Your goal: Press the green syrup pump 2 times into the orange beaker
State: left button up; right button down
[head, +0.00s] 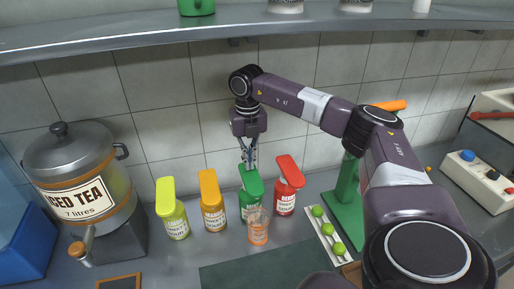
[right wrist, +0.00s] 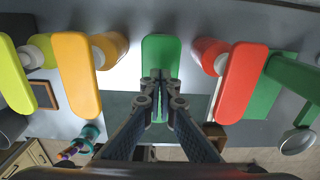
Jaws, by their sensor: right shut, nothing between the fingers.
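The green syrup pump (head: 251,185) stands in a row of colored pump bottles on the counter. Its flat green top also shows in the right wrist view (right wrist: 161,54). The orange beaker (head: 258,232), clear with an orange tint, stands upright just in front of the green bottle, below its spout. My right gripper (head: 249,165) points down directly above the green pump's head, shut and empty. In the right wrist view its fingertips (right wrist: 160,75) overlap the green top; I cannot tell whether they touch it. The beaker is hidden there. My left gripper is not in view.
A red pump (head: 288,172) stands close on the right, an orange pump (head: 210,188) and a yellow-green pump (head: 167,195) on the left. A tray with green balls (head: 328,232) lies to the right. An iced tea dispenser (head: 78,165) stands far left. A shelf (head: 200,33) runs above.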

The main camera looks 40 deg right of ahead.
aim_at(249, 172)
jog(key=shift+f, duration=0.25)
dwell(0.3)
jog(key=shift+f+b, duration=1.3)
jog(key=shift+f, duration=0.9)
jog(key=shift+r+p, duration=1.95)
jog(key=shift+r, duration=0.45)
jog(key=shift+f, duration=0.15)
